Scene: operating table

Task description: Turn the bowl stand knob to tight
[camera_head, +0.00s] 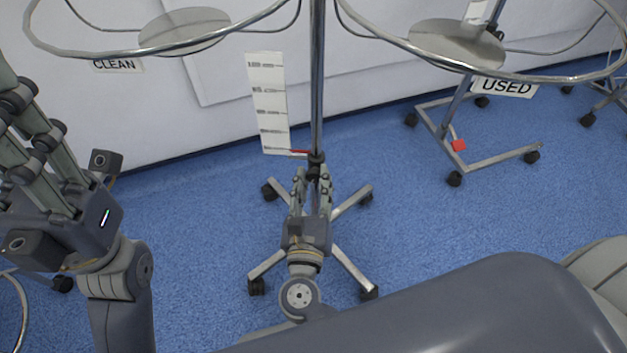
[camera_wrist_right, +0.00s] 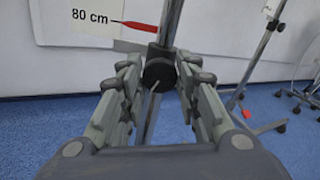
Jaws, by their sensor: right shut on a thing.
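The bowl stand's chrome pole (camera_head: 317,75) rises in the middle of the head view from a wheeled base. A black collar with a round black knob (camera_wrist_right: 158,72) sits on the pole, facing my right wrist camera. A red pointer (camera_wrist_right: 141,27) sticks out left of the pole, by the 80 cm mark in the wrist view. My right gripper (camera_head: 312,172) is shut on the knob, with one finger on each side of it. The knob's turn angle is not clear. My left gripper (camera_head: 38,150) is raised at the far left, its fingertips cut off by the frame edge.
A white height scale (camera_head: 268,103) hangs behind the pole. Ring-shaped bowl holders (camera_head: 185,30) cross the top. A CLEAN label (camera_head: 118,65) is on the left wall.

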